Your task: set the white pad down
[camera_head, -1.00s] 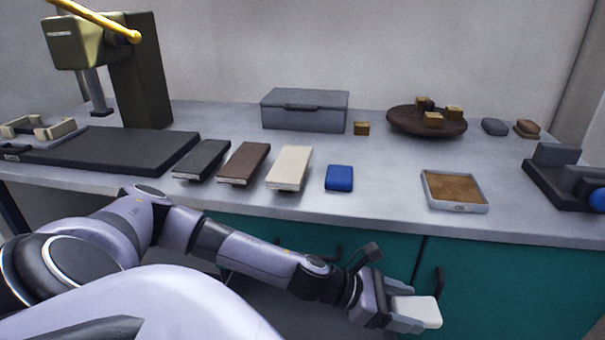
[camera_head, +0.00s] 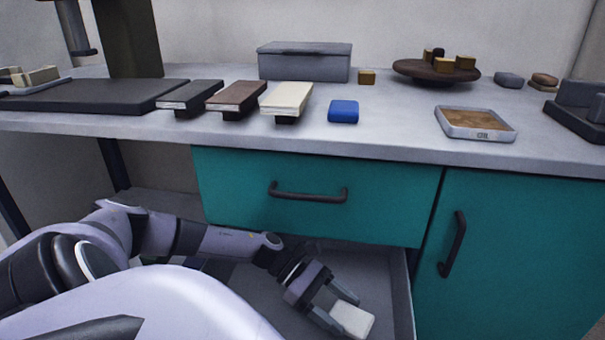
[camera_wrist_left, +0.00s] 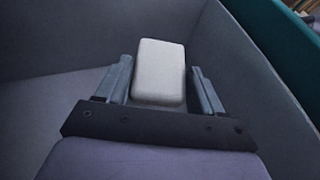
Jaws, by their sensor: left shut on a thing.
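The white pad (camera_head: 354,320) is a small pale block with rounded edges. My left gripper (camera_head: 342,313) is shut on it, with one finger along each side. In the head view they are over or inside the open grey drawer (camera_head: 404,285) below the counter. In the left wrist view the pad (camera_wrist_left: 159,70) sits between the fingers, with grey drawer walls (camera_wrist_left: 75,35) around it. I cannot tell whether the pad touches the drawer floor. My right gripper is in neither view.
The counter above holds black, brown and cream covers (camera_head: 287,98), a blue pad (camera_head: 343,111), a tray (camera_head: 475,123) with a brown inside, and a grey box (camera_head: 304,62). A closed teal drawer front (camera_head: 320,170) is above the open drawer. A teal door (camera_head: 520,250) is at right.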

